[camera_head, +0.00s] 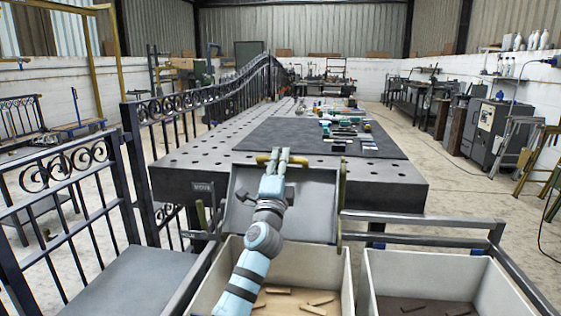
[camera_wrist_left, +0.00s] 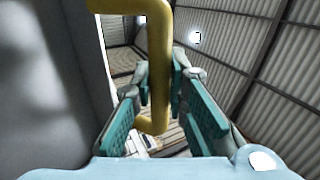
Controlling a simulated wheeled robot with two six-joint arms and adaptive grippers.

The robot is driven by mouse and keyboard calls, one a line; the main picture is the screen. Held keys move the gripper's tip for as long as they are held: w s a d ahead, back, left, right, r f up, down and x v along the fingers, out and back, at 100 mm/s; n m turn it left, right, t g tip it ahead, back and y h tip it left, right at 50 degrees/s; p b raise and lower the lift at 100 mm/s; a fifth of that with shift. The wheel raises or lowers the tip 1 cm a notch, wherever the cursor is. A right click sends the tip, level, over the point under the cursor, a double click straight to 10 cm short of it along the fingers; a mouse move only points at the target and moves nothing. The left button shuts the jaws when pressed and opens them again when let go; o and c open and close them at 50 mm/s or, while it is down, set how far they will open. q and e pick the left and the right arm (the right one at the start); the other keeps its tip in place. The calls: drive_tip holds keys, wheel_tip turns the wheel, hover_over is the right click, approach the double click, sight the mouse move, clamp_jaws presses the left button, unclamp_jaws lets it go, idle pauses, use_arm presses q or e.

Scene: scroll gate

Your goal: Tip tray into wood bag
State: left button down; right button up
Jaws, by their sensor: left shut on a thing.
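A grey metal tray (camera_head: 312,192) stands tilted at the front edge of the workbench, its inner face towards me; I see nothing lying in it. Its yellow handle (camera_head: 262,159) is at the top edge. My left gripper (camera_head: 281,156) is shut on this handle. In the left wrist view the yellow handle (camera_wrist_left: 158,60) runs between the teal finger pads of the left gripper (camera_wrist_left: 170,100). Below the tray is a cream-walled bin (camera_head: 338,278) with light wood pieces on its floor. My left arm hides part of the tray and bin. My right gripper is not in view.
A second pale bin (camera_head: 485,275) with a dark floor and a few wood bits stands to the right. A metal rail frame (camera_head: 420,240) crosses behind it. The perforated workbench (camera_head: 400,190) holds a dark mat with several tools. A scrolled iron gate (camera_head: 65,175) stands left.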

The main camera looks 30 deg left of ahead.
use_arm(q)
drive_tip(key=shift+f, duration=0.15)
drive_tip(key=c, duration=1.8)
unclamp_jaws()
drive_tip(key=shift+o, duration=1.2)
drive_tip(key=shift+s, duration=0.15)
drive_tip(key=v, duration=1.2)
drive_tip(key=shift+a, duration=0.1)
